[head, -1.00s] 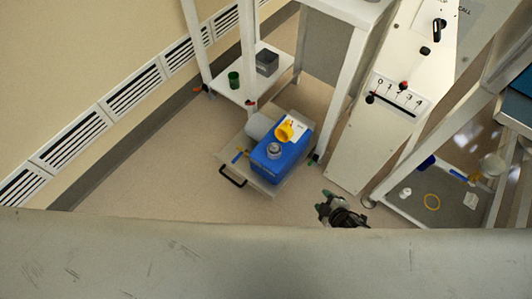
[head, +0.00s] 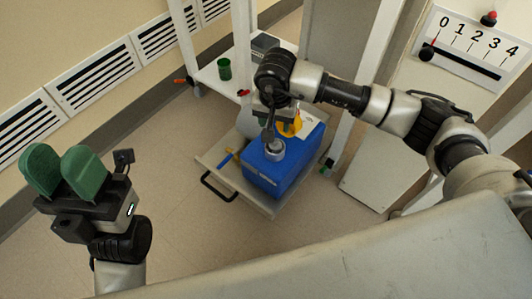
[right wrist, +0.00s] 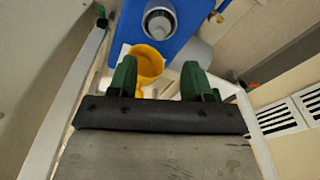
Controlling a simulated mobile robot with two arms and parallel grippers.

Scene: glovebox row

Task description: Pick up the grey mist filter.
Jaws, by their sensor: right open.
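The grey mist filter appears to be the short grey cylinder (head: 275,151) standing on top of the blue box (head: 277,173). In the right wrist view the cylinder (right wrist: 160,21) shows at the top centre, its round grey top facing me. My right gripper (head: 268,133) is above the box, close to the cylinder. Its green fingers (right wrist: 157,78) are open and empty, and the cylinder lies beyond the fingertips, not between them. My left gripper (head: 64,165) is at the far left, away from the box, with its green fingers apart and nothing between them.
A yellow cup (head: 290,125) stands beside the cylinder; it also shows in the wrist view (right wrist: 145,62). The box sits on a low tray with a black handle (head: 217,188). A green cup (head: 224,69) stands on a shelf behind. Floor at left is clear.

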